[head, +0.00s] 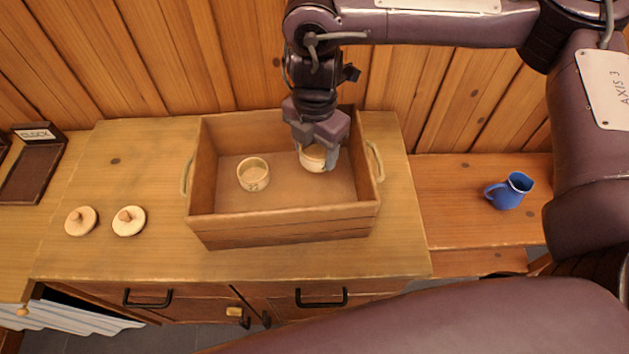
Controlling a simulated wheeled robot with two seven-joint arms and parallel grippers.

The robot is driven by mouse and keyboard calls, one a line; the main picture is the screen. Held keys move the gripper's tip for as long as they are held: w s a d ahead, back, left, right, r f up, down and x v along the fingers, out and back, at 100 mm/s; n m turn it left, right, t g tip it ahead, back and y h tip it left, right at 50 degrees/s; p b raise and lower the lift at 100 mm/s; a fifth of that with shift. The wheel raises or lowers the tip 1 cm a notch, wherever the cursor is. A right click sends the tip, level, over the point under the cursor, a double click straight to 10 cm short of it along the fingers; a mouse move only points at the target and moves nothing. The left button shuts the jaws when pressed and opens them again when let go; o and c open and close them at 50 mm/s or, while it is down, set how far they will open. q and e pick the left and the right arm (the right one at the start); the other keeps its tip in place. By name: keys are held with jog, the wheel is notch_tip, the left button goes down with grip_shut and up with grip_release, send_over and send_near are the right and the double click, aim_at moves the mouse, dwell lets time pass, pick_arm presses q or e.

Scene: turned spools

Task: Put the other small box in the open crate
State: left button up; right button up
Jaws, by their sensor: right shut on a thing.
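The open crate (290,224) is a wooden box with rope handles on the worktop. One small round box (253,175), cream and without a lid, stands upright on the crate floor left of the middle. My right gripper (318,160) reaches down into the crate's right half and is shut on the other small box (313,164). The fingers hide part of this box, and I cannot tell whether it touches the crate floor. My left gripper is not in view.
Two round lids with knobs, one (81,221) beside the other (129,221), lie left of the crate. A blue jug (510,191) stands on the lower bench at right. A dark tray (35,178) marked CLOCK is at far left.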

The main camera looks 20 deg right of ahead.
send_over(316, 191)
notch_tip(316, 191, down, 7)
jog(key=shift+f+b, duration=0.15)
jog(key=shift+b, duration=0.25)
jog(key=shift+f, duration=0.2)
notch_tip(316, 191, down, 3)
jog(key=shift+s+f+b, duration=0.1)
jog(key=shift+f+b, duration=0.05)
jog(key=shift+b, duration=0.25)
jog(key=shift+f, duration=0.25)
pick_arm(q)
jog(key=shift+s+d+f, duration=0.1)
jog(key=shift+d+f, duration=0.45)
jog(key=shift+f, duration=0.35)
pick_arm(e)
jog(key=shift+f, duration=0.1)
jog(key=o, duration=0.9)
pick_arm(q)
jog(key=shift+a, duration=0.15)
pick_arm(e)
jog(key=shift+o, duration=0.2)
